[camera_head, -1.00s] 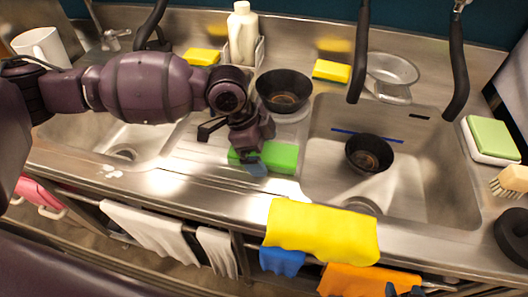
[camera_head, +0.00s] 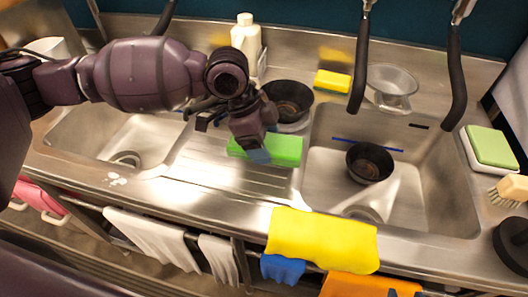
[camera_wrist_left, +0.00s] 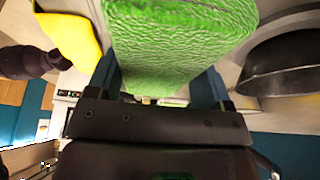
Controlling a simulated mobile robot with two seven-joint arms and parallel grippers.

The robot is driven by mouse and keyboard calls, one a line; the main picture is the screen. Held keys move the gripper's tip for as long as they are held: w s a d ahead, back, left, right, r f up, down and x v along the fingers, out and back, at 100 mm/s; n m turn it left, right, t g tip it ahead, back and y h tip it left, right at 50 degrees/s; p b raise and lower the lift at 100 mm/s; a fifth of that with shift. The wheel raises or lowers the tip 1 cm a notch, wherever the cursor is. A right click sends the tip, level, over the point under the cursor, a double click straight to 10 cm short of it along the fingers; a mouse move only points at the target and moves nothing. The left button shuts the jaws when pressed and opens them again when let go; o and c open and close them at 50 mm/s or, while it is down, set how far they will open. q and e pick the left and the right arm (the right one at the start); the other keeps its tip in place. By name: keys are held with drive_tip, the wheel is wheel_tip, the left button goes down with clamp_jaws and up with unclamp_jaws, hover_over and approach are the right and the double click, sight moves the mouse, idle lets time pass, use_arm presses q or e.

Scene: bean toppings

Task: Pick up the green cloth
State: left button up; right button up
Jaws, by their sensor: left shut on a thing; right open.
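The green cloth (camera_head: 288,150), a thick textured block, is above the ridged drainboard between the two sinks. My left gripper (camera_head: 257,153) is shut on its near side, with its blue fingers on either side of it. In the left wrist view the green cloth (camera_wrist_left: 180,40) fills the space between the fingers and extends beyond them. I cannot tell for sure whether it is clear of the drainboard. My right gripper's fingers are not visible.
A dark bowl (camera_head: 290,97) stands just behind the cloth, and another (camera_head: 369,162) is in the right sink (camera_head: 425,190). A white bottle (camera_head: 246,42) and yellow sponge (camera_head: 332,81) are at the back. A yellow cloth (camera_head: 322,240) hangs over the front edge. Black handles hang above.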

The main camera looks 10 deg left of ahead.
use_arm(q)
wheel_tip(320, 180, up, 14)
drive_tip(key=p, duration=0.1)
drive_tip(key=shift+r+p, duration=0.2)
drive_tip(key=shift+p, duration=0.2)
